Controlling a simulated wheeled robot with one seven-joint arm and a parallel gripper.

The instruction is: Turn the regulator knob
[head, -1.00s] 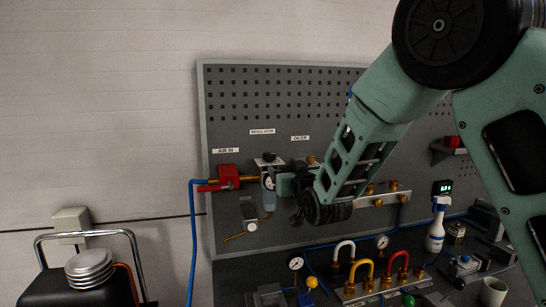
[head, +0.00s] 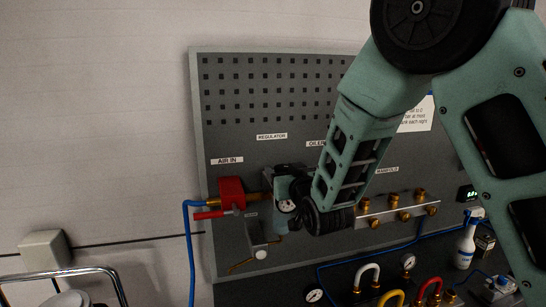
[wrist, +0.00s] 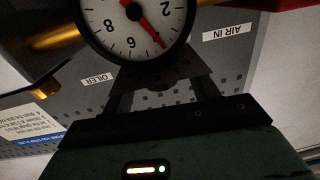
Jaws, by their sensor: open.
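The regulator (head: 287,206) is on the grey pegboard under the REGULATOR label, right of the red air-in valve. Its round gauge (wrist: 135,25) fills the top middle of the wrist view, white-faced with a red needle and upside down. I cannot make out the knob clearly in either view. My gripper (head: 284,187) is at the regulator in the head view and covers much of it. It is open, and I cannot tell whether it touches the knob. In the wrist view its dark body lies across the bottom, below the gauge.
The red valve (head: 232,192) with its red handle is close on the left, fed by a blue hose (head: 191,250). A manifold bar (head: 400,212) with brass fittings is on the right. The bench holds hoses and a spray bottle (head: 467,243).

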